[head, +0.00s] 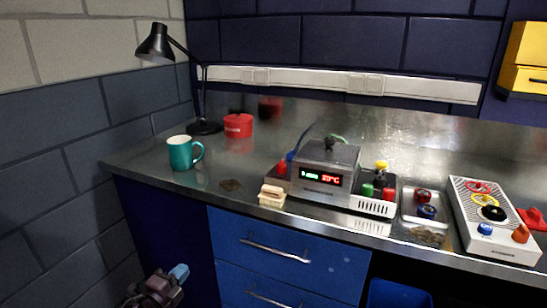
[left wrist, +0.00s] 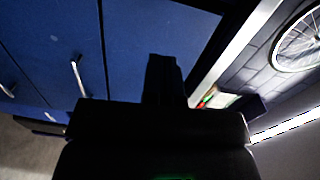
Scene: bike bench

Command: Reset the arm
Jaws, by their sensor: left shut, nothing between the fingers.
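My left gripper (head: 178,273) is low at the bottom left of the head view, in front of the bench and below its top, apart from the drawers. In the left wrist view its dark fingers (left wrist: 163,75) are together, with nothing between them. My right gripper is in neither view.
The metal bench top (head: 150,152) holds a teal mug (head: 180,153), a black lamp (head: 157,45), a red pot (head: 238,125), a device with a lit display (head: 325,172) and a control box (head: 495,215). Blue drawers (head: 230,233) with handles are below. A bike wheel (left wrist: 300,42) shows in the wrist view.

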